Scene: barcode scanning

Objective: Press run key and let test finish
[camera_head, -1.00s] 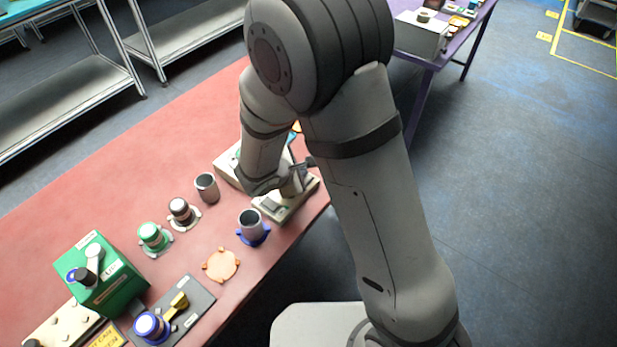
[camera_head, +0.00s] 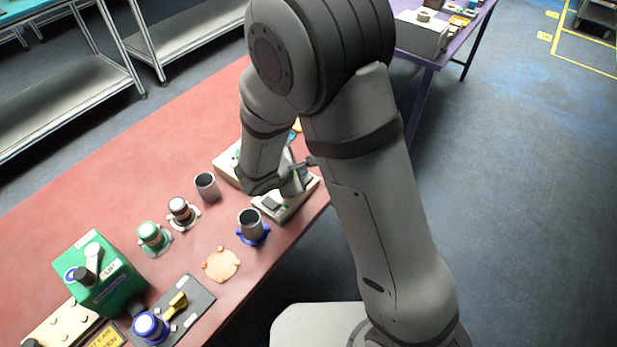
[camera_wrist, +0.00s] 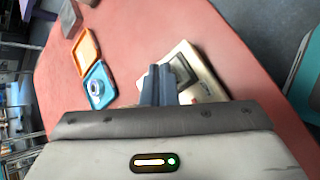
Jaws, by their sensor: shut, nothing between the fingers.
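The run key is not clearly visible. In the head view my gripper (camera_head: 300,180) is partly covered by my arm.
The red table (camera_head: 110,185) also holds a grey cup (camera_head: 206,186), another cup on a blue base (camera_head: 251,224), a green box (camera_head: 100,275) and a dark plate (camera_head: 200,300). In the wrist view, orange (camera_wrist: 87,50) and blue (camera_wrist: 99,85) trays lie left of the device.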

